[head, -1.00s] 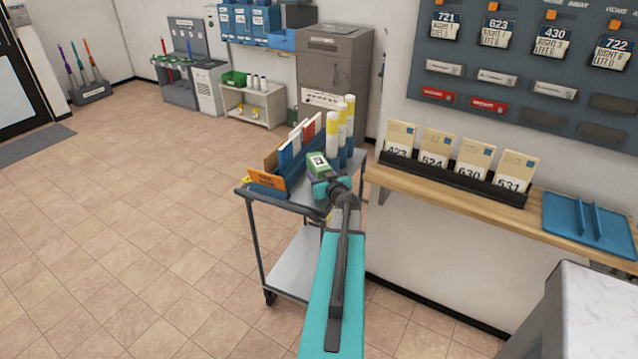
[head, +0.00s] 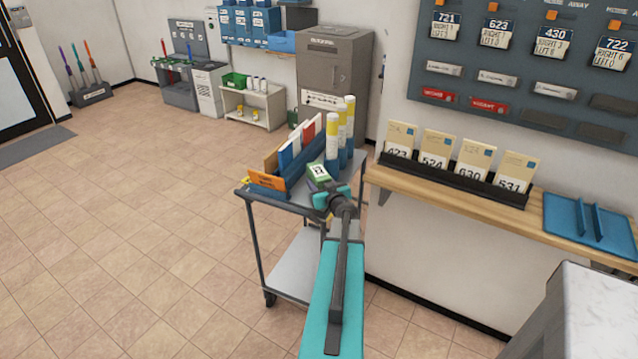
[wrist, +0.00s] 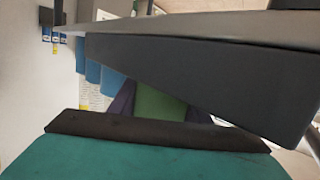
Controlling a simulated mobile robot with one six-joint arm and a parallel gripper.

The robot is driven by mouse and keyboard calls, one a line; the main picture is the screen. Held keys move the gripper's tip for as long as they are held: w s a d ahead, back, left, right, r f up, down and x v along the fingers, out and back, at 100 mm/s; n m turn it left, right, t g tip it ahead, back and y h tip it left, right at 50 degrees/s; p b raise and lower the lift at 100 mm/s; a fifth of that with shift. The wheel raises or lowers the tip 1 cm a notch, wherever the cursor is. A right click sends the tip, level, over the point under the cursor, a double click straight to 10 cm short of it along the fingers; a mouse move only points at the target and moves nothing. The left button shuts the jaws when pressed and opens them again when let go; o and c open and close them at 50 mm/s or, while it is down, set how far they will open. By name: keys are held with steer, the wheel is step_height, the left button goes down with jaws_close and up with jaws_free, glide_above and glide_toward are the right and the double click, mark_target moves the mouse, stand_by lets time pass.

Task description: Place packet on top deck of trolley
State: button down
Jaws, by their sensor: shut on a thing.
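The packet (head: 318,172) is a small green item with a white label. In the head view my gripper (head: 322,186) is shut on it, above the right part of the trolley's top deck (head: 296,198). I cannot tell whether the packet touches the deck. In the wrist view a green part of the packet (wrist: 158,105) shows beyond my gripper's dark edge. A large dark grey slab there hides much of the view, and my fingertips are hard to make out.
A wooden shelf (head: 400,180) with a card holder runs along the right wall.

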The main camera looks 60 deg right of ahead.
steer(key=c, duration=1)
jaws_free()
steer(key=shift+v, duration=5.45)
steer(key=shift+s+a+r, duration=0.15)
steer(key=shift+s+a, duration=0.2)
steer(key=shift+s, duration=0.1)
